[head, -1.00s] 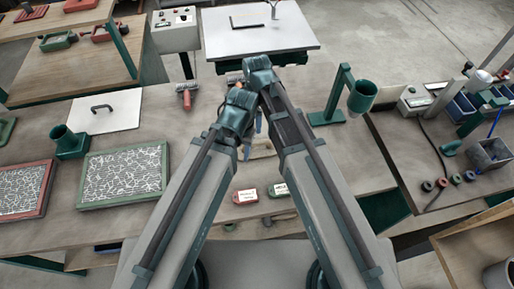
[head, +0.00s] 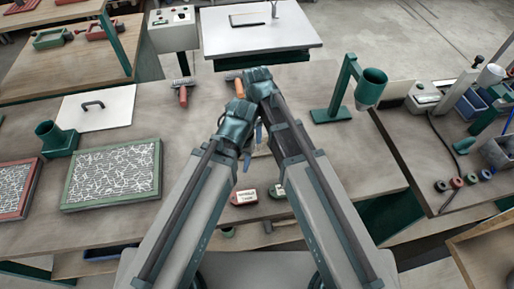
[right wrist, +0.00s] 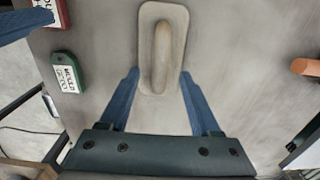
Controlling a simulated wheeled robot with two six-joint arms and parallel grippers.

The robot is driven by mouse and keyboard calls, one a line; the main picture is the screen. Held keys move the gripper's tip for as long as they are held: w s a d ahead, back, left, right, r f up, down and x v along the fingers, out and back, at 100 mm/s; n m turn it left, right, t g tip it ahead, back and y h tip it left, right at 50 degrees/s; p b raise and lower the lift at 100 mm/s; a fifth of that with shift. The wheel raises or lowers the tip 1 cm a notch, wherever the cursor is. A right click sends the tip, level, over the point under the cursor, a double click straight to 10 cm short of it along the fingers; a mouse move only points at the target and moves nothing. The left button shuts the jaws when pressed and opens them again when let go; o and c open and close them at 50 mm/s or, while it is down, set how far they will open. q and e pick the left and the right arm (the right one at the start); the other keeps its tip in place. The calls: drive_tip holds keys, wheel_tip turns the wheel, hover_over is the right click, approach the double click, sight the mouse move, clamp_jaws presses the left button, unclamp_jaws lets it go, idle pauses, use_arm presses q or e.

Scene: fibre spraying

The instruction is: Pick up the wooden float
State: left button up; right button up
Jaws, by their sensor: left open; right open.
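The wooden float (right wrist: 148,72) lies flat on the bench in the right wrist view, a pale rounded board with a long raised handle. My right gripper (right wrist: 160,76) is open and empty; its two blue fingers point at the float's near end, one to each side. In the head view the float is mostly hidden behind my wrists. There my right gripper (head: 258,133) is above my left gripper (head: 247,163), and the two sit close together. My left gripper is open; a blue finger at the right wrist view's upper left looks like its own.
A green labelled block (right wrist: 68,72) and a red labelled block (head: 243,197) lie near the float. An orange handle (right wrist: 303,67) lies to the right. A green stand with a cup (head: 370,88) and framed fibre trays (head: 112,203) flank the arms.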

use_arm(q)
drive_tip(key=shift+f+b, duration=2.6)
drive_tip(key=shift+f, duration=0.05)
use_arm(e)
drive_tip(key=shift+f, duration=2.7)
use_arm(q)
drive_tip(key=shift+r, duration=0.1)
use_arm(e)
drive_tip(key=shift+r, duration=0.1)
clamp_jaws()
